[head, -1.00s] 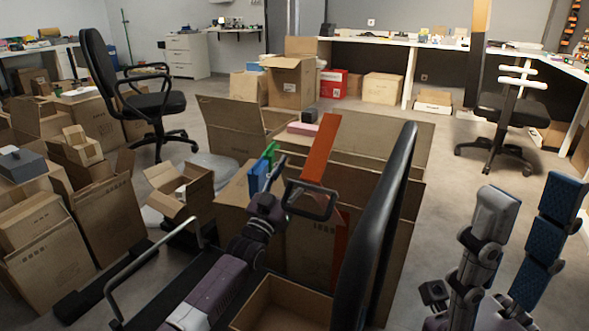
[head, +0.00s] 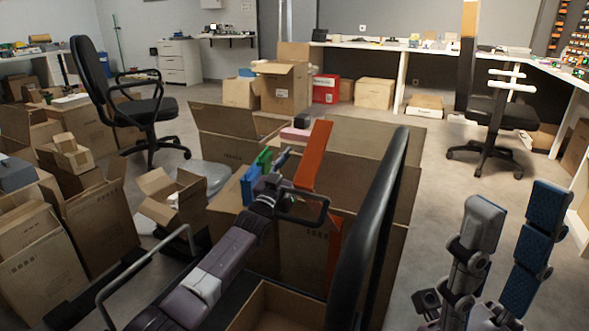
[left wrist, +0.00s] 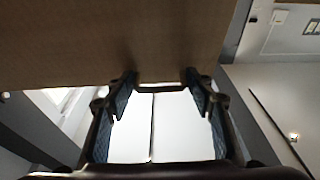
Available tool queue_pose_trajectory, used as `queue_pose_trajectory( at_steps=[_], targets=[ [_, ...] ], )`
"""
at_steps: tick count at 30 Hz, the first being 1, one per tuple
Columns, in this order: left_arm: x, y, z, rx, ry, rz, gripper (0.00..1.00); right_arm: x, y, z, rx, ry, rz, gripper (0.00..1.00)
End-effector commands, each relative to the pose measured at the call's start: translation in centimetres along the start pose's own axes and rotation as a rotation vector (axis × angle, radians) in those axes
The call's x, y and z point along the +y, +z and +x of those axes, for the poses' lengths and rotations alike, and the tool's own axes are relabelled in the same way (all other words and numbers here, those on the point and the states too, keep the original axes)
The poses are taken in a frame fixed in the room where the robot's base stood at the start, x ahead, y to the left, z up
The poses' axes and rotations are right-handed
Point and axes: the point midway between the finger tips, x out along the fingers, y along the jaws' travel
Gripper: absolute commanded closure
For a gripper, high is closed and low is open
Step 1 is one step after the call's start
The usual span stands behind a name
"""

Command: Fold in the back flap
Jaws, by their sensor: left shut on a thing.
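A large open brown carton stands in front of me in the head view.
The orange panel (head: 313,155), a green item (head: 264,160) and a blue item (head: 250,184) stand beside the left gripper. A black chair (head: 140,105) and several cartons crowd the left. Another chair (head: 497,115) stands at right. Floor right of the carton is clear.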

Motion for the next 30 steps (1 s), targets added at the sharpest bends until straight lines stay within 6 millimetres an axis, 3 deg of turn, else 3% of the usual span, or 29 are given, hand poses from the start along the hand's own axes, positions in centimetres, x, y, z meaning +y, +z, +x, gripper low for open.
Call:
queue_pose_trajectory(
  at_steps=[1, 10, 24, 25, 30],
  targets=[
    [0.0, -1.5, 0.8, 0.0, 0.003, 0.001, 0.94, 0.0, 0.0, 0.2, -0.001, 0.001, 0.0, 0.6],
    [0.0, -1.4, 1.9, -0.082, 0.003, -0.002, 0.94, 0.1, 0.0, -0.1, -0.018, 0.008, 0.003, 0.6],
    [0.0, -1.4, 2.1, -0.092, 0.002, -0.004, 0.94, 0.1, 0.0, -0.1, -0.02, 0.01, 0.003, 0.6],
    [0.0, -1.4, 2.1, -0.092, 0.002, -0.004, 0.48, 0.1, 0.0, -0.1, -0.02, 0.01, 0.003, 0.6],
    [0.0, -0.9, 2.0, -0.1, 0.001, -0.002, 0.34, 0.1, 0.0, -0.2, -0.021, 0.01, 0.003, 0.6]
  ],
)
